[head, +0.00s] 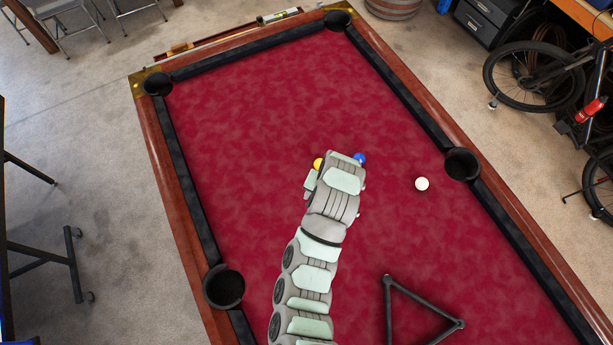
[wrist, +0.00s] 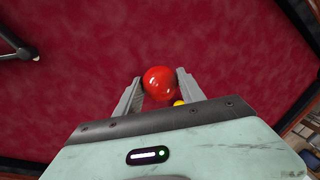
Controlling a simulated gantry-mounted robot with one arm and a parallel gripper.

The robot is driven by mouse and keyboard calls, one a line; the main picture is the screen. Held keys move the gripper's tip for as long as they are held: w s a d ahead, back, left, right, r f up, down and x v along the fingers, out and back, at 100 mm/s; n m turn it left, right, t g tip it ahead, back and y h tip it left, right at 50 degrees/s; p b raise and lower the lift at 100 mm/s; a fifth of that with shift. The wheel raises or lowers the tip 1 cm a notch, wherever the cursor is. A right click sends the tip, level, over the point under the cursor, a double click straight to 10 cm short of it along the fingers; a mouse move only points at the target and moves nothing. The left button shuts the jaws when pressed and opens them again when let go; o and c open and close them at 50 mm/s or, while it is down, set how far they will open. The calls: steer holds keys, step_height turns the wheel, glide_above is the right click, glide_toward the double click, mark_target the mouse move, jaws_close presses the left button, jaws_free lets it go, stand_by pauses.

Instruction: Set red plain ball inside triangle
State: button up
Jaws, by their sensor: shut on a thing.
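The red plain ball (wrist: 160,82) sits between the two fingers of my gripper (wrist: 159,92) in the wrist view, with a finger against each side. My gripper is shut on it. In the head view my arm hides the ball and the fingertips. The black triangle (head: 389,310) lies on the red cloth at the lower right of my arm in the head view, partly cut off by the bottom edge. A dark bar with a rounded end, likely a corner of the triangle (wrist: 27,54), shows at the left of the wrist view.
A yellow ball (head: 318,164) and a blue ball (head: 360,158) are close beside my gripper. A white ball (head: 422,184) lies to the right. The pool table's wooden rail (head: 160,170) and black pockets (head: 463,164) bound the cloth. The cloth between my arm and the triangle is clear.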

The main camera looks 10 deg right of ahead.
steer(key=s+d+f, duration=0.4)
steer(key=s+d, duration=0.4)
steer(key=s, duration=0.6)
steer(key=s+d+f+b, duration=0.1)
steer(key=s+d+f, duration=0.2)
steer(key=s+d, duration=0.5)
steer(key=s+d+f, duration=0.4)
steer(key=s+d, duration=0.4)
steer(key=s, duration=1.3)
steer(key=shift+d+f, duration=0.15)
steer(key=shift+f, duration=0.2)
steer(key=shift+f+b, duration=0.15)
steer(key=shift+b, duration=0.15)
steer(key=shift+d+b+x, duration=0.1)
steer(key=shift+b+x, duration=0.35)
steer(key=shift+x, duration=0.25)
steer(key=shift+d+b+x, duration=0.15)
steer(key=shift+b+x, duration=0.25)
steer(key=shift+x, duration=0.3)
steer(key=shift+s+f, duration=0.1)
steer(key=shift+f, duration=0.1)
steer(key=o, duration=1.6)
steer(key=shift+c, duration=0.2)
